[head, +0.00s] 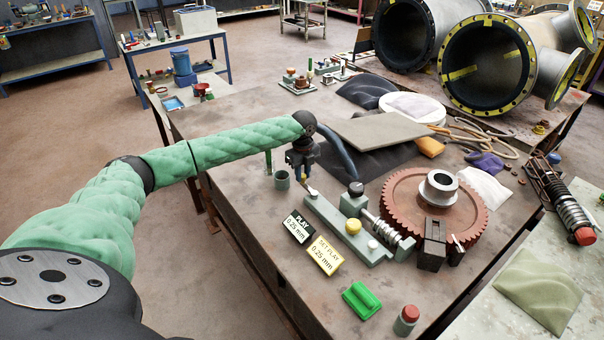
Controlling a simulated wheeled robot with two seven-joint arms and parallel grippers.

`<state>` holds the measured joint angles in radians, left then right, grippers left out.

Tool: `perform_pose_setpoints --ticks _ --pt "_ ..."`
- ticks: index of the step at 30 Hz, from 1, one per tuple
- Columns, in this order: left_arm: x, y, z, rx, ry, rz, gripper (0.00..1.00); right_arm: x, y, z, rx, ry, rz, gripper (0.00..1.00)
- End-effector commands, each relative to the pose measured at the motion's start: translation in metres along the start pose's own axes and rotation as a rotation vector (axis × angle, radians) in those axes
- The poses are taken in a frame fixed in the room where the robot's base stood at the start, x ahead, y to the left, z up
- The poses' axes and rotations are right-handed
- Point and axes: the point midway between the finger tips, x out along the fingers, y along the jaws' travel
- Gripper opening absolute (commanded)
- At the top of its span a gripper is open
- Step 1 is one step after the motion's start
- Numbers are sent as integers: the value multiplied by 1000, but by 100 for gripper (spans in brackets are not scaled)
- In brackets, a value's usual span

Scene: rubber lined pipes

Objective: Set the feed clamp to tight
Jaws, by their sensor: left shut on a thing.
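A worm-and-gear rig stands on the steel table. Its long grey-green slide base (335,222) carries a dark-topped post (354,189), a yellow knob (352,228) and a worm screw (388,231) beside a large red-brown gear (407,200). My left gripper (304,180) points down at the far left end of the base. It is shut on a small lever (312,191) there, which looks like the feed clamp; the fingers hide part of it. I cannot read the clamp's setting. My right gripper is not in view.
A black PLAY plate (298,228) and a yellow SET PLAY plate (324,255) stand in front of the base. A green block (361,300) and red-capped bottle (406,320) stand near the front. Large flanged pipes (488,62) are behind.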

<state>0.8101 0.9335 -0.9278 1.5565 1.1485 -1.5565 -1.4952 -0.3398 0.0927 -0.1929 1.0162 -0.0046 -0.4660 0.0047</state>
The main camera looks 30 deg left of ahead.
Motion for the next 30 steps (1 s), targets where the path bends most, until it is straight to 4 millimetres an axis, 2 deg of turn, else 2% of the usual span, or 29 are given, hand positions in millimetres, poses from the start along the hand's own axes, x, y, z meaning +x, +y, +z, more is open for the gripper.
perform_pose_setpoints --ticks 8,9,11,12,20,24,30 --pt "0 -1 -1 2 1 -2 0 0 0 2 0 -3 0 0" --pt "0 -1 -1 2 1 -2 30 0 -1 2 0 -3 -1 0" --pt "0 -1 -1 1 1 -2 42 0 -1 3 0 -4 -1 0" --pt "0 -1 -1 1 1 -2 44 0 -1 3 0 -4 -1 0" --pt "-1 0 0 0 0 -1 44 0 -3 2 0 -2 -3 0" --pt "-8 -1 0 0 -1 -2 44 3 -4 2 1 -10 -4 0" --pt "-33 -1 0 1 -1 -3 44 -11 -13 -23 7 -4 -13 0"
